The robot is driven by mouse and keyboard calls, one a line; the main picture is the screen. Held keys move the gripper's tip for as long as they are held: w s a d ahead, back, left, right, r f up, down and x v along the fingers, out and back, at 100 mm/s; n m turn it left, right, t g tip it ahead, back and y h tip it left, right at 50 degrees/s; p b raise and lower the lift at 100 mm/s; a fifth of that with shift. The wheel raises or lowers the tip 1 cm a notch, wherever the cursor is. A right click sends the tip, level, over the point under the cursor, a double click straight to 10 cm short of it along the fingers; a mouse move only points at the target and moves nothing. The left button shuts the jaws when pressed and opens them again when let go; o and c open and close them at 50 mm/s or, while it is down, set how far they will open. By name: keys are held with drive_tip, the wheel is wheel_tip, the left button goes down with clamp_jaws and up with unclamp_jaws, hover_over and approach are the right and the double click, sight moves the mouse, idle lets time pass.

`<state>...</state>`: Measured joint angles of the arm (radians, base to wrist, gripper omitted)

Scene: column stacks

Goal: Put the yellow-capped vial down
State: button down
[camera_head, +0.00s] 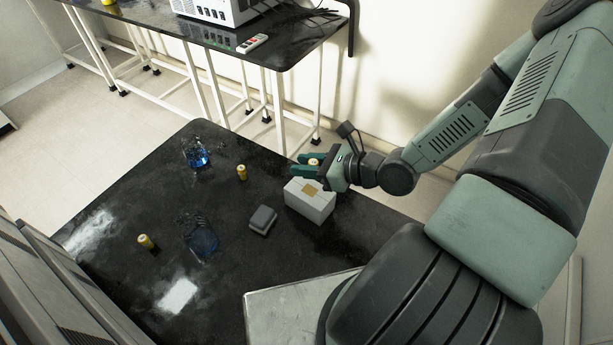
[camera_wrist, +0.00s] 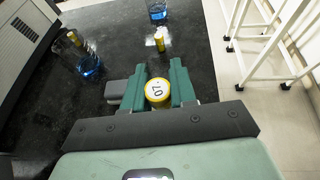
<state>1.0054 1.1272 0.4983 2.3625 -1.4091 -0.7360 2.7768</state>
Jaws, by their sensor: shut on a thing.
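My gripper (camera_head: 302,166) is shut on a yellow-capped vial (camera_head: 314,162) near the far right edge of the black table. In the wrist view the gripper (camera_wrist: 158,74) has one green finger on each side of the vial (camera_wrist: 157,91), whose round cap with a number faces the camera. The vial's lower part is hidden by the fingers and cap, so I cannot tell whether it touches anything. Two other yellow-capped vials stand on the table, one at the back (camera_head: 241,172) and one at the left (camera_head: 146,241).
A white box (camera_head: 308,203) with a tan label lies just in front of my gripper, and a small grey box (camera_head: 262,220) beside it. Two glass beakers with blue liquid (camera_head: 198,157) (camera_head: 202,243) stand on the black table (camera_head: 190,132). Its middle has bare room.

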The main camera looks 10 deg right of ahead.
sight(306, 184)
drive_tip(key=shift+f, duration=2)
drive_tip(key=shift+f, duration=0.15)
drive_tip(key=c, duration=0.9)
unclamp_jaws()
drive_tip(key=shift+s+d+r, duration=0.1)
drive_tip(key=shift+r, duration=0.15)
drive_tip(key=v, duration=1.1)
drive_tip(key=shift+s+d+r, duration=0.15)
drive_tip(key=shift+d+r, duration=0.05)
drive_tip(key=shift+d, duration=0.05)
